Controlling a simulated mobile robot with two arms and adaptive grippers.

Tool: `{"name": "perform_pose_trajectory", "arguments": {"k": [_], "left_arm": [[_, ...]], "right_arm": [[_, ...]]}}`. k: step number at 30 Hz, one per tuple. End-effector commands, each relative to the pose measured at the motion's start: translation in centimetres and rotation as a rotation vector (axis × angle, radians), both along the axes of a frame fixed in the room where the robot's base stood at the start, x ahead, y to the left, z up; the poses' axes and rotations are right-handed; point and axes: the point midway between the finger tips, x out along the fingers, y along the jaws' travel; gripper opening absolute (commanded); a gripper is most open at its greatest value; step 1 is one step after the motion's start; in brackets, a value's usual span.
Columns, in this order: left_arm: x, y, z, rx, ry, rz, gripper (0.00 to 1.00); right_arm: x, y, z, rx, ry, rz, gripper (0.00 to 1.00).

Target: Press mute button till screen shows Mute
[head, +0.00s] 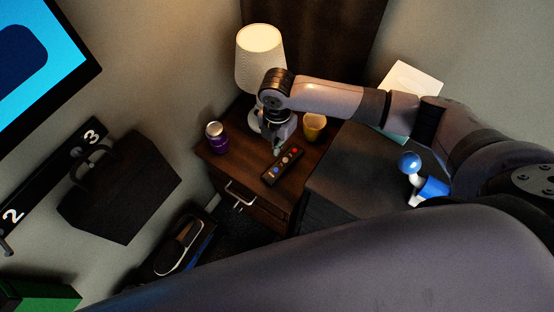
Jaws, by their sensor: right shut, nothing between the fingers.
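A dark remote with several coloured buttons (283,167) lies on the wooden nightstand (235,170). My right gripper (277,149) is shut and empty, pointing down just beyond the remote's far end. Whether its tips touch the remote or a button I cannot tell. The button labels are too small to read. A screen (68,55) on the wall at the upper left is partly in view, bright cyan with a dark blue shape; no text shows on the visible part. My left gripper is not in view.
A blue-and-white object (431,189) is on the dark surface at right. A dark bag (118,190) hangs on the wall.

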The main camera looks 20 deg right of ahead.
Motion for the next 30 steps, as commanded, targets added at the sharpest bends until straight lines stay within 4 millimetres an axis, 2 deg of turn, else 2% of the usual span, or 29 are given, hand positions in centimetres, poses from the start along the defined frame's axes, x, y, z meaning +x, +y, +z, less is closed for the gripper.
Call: {"name": "perform_pose_trajectory", "arguments": {"k": [10, 14, 30], "left_arm": [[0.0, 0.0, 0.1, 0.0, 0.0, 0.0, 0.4], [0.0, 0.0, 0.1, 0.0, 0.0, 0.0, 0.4], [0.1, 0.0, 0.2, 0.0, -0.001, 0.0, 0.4]], "right_arm": [[0.0, 0.0, -0.1, 0.0, 0.0, 0.0, 0.0], [0.0, 0.0, -1.0, 0.0, 0.002, -0.001, 0.0], [-0.1, 0.1, -11.6, -0.001, 0.003, -0.001, 0.0]]}}
